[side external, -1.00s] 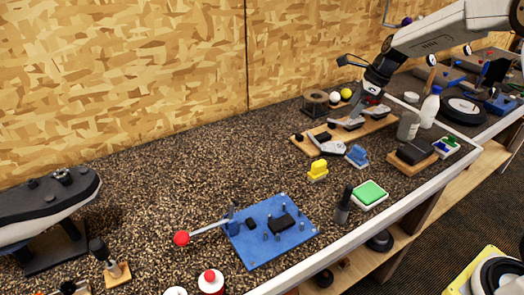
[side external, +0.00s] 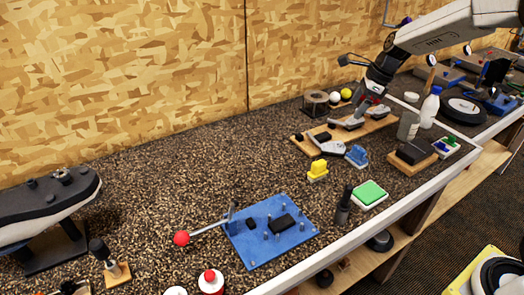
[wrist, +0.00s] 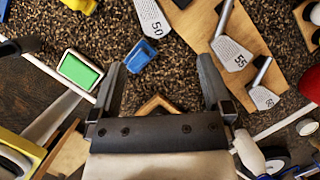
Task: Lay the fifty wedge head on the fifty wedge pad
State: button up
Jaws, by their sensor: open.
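The wedge head marked 50 (wrist: 152,18) lies at the top of the wrist view, partly out of frame. In the side view this head (side external: 328,147) is at the near left end of a wooden board (side external: 304,148). A small dark patch (side external: 323,136) shows beside it on the board; I cannot tell whether this is the fifty wedge pad. My gripper (wrist: 162,64) is open and empty, with the 50 head beyond its fingertips. In the side view my gripper (side external: 366,104) is above the far end of the board.
Wedge heads marked 55 (wrist: 233,53) and 60 (wrist: 263,97) lie to the right in the wrist view. A blue block (wrist: 141,56) is near my left finger. A green pad (side external: 370,192), a yellow block (side external: 317,169) and a white bottle (side external: 430,108) stand nearby.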

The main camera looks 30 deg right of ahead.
jog(key=s+a+f+n+h, duration=0.1)
jog(key=s+a+f+n, duration=0.1)
jog(key=s+a+n, duration=0.2)
jog(key=s+a+f+n+h, duration=0.1)
jog(key=s+a+n, duration=0.3)
jog(key=s+n, duration=0.6)
jog(key=s+a+f+n+h, duration=0.1)
jog(key=s+a+f+n, duration=0.2)
jog(key=s+n, duration=0.5)
jog(key=a+n, duration=0.1)
jog(key=n, duration=0.2)
jog(key=shift+f+n, duration=0.35)
jog(key=shift+n, duration=0.05)
jog(key=c, duration=1)
